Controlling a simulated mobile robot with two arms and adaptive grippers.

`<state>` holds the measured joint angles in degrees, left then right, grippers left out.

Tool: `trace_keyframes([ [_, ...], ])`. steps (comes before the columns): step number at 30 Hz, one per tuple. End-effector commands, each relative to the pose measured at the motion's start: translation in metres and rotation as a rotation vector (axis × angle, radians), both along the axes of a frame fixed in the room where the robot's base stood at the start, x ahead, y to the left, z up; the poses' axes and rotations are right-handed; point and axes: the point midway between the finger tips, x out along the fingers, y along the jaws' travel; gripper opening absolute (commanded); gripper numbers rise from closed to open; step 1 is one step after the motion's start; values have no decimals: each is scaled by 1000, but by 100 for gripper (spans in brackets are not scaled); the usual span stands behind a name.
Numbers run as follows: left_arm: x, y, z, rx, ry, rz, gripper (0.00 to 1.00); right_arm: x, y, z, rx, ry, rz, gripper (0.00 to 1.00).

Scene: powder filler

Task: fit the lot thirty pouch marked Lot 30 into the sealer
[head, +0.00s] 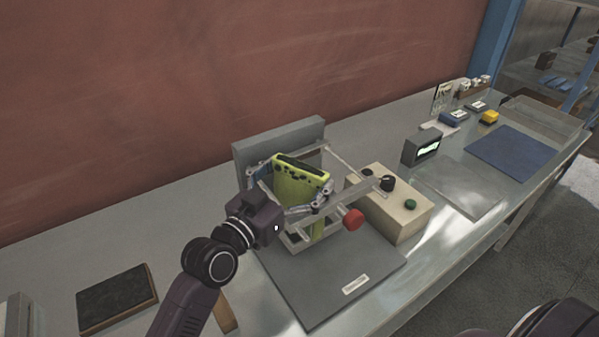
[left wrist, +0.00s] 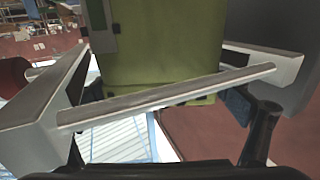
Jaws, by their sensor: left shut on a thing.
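The yellow-green pouch (head: 303,180) stands upright, its dark-edged top up, within the metal frame of the sealer (head: 335,281). No lot marking is readable on it. My left gripper (head: 292,188) is shut on the pouch, its fingers on either side. In the left wrist view the pouch (left wrist: 160,40) fills the upper middle, and a pale bar of the sealer frame (left wrist: 165,94) crosses in front of its lower part. The pouch's lower end is partly hidden by the frame, so I cannot tell how it is seated. My right gripper is not in view.
A beige control box (head: 398,222) with knobs and a green button stands right of the sealer, near a red knob (head: 353,219). A small display (head: 422,147) stands behind it. A dark tile (head: 117,297) lies at left. A blue mat (head: 511,151) lies far right.

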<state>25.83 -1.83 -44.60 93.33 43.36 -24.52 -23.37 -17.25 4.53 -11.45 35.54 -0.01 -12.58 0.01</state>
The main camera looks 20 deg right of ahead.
Motion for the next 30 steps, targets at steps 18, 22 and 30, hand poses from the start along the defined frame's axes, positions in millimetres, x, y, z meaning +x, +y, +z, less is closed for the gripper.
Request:
trace_keyframes([
  [18, 0, 0, -1, -1, 1, -1, 100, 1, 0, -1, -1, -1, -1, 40],
  [22, -1, 2, 0, 0, 1, 0, 100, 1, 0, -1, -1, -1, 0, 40],
  [30, -20, 35, -3, 1, -1, 1, 100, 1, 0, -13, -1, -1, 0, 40],
])
